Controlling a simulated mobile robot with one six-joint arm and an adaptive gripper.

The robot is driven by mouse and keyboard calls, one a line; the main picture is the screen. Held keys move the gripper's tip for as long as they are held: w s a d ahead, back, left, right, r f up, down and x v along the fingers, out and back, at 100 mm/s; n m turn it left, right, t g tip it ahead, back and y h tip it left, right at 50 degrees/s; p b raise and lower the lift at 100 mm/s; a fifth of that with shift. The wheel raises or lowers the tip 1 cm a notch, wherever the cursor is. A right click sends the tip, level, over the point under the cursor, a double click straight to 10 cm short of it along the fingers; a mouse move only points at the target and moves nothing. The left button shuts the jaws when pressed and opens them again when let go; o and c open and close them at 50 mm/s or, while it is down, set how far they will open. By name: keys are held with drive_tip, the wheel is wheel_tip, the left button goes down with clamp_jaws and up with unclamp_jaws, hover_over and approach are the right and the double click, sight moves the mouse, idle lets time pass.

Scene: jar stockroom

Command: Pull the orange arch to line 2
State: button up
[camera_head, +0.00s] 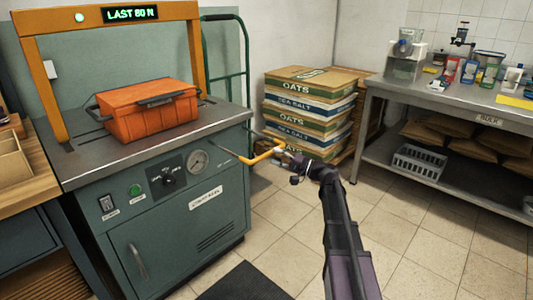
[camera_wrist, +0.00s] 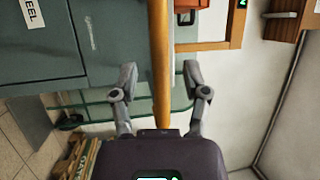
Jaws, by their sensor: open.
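An orange arched bar (camera_head: 262,155) stands out from the right side of the teal machine (camera_head: 178,240) on two thin grey rods. A taller orange frame (camera_head: 98,14) with a lit "LAST 80 N" display also spans the machine top. My gripper (camera_head: 286,159) is at the arched bar's right end. In the wrist view, the bar (camera_wrist: 159,55) runs between the open fingers of my gripper (camera_wrist: 160,72). A gap shows on both sides, so neither fingertip appears to touch it. I cannot make out line 2 or any numbered marks.
An orange lidded crate (camera_head: 148,118) sits on the machine top. Stacked sacks (camera_head: 308,108) stand behind my gripper. A steel bench (camera_head: 450,103) with jars is at the right, with a grey basket (camera_head: 418,163) on its lower shelf. Tiled floor is clear between.

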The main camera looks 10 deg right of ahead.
sight(268, 154)
drive_tip(key=shift+x, duration=1.65)
clamp_jaws()
